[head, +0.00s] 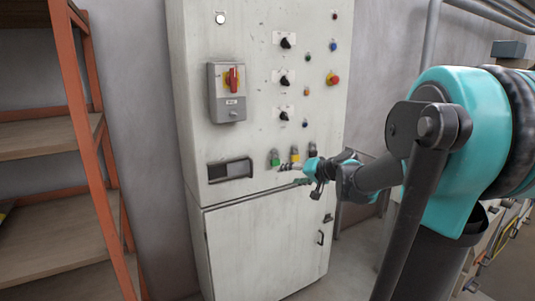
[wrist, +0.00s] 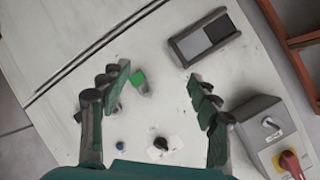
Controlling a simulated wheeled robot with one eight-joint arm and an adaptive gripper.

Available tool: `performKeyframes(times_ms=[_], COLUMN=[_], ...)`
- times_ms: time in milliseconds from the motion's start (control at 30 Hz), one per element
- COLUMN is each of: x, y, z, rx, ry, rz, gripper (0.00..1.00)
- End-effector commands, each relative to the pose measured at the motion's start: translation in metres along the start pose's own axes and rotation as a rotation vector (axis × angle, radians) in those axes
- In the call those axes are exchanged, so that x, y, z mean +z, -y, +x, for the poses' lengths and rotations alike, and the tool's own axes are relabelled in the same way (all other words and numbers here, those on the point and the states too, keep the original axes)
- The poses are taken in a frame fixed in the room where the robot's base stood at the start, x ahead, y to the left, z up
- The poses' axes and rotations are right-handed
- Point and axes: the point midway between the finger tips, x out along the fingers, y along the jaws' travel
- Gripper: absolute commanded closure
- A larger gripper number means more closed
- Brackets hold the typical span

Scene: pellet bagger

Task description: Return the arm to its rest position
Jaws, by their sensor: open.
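My gripper (head: 308,172) is at the end of my arm, in front of the pale grey control cabinet (head: 250,245), near a row of small coloured controls. In the wrist view my gripper (wrist: 160,82) is open, with its two dark green fingers spread apart and nothing between them. A green control (wrist: 138,79) shows beside the left fingertip; it is also in the head view (head: 275,158). I cannot tell whether the gripper touches the cabinet. My arm reaches in from the right of the head view.
A grey box with a red and yellow rotary switch (head: 233,79) sticks out of the panel. A dark-framed window (head: 230,170) is below it. Orange-framed shelving (head: 88,145) stands at left. Black knobs and a red button (head: 332,79) are higher up. Pipes run at upper right.

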Motion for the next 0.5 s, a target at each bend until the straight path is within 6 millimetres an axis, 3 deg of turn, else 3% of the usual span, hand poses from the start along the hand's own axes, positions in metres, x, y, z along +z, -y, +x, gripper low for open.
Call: performKeyframes(times_ms=[33,100,300,400,500], x=[0.035,0.079,0.193,0.236,0.265], y=[-0.01,-0.029,-0.093,-0.125,-0.15], z=[-0.006,-0.016,-0.061,-0.09,-0.116], rx=[0.047,0.123,0.37,0.496,0.603], ry=[0.056,0.131,0.321,0.39,0.436], rz=[-0.031,-0.07,-0.172,-0.214,-0.245], gripper=[0.38,0.38,0.38,0.38,0.38])
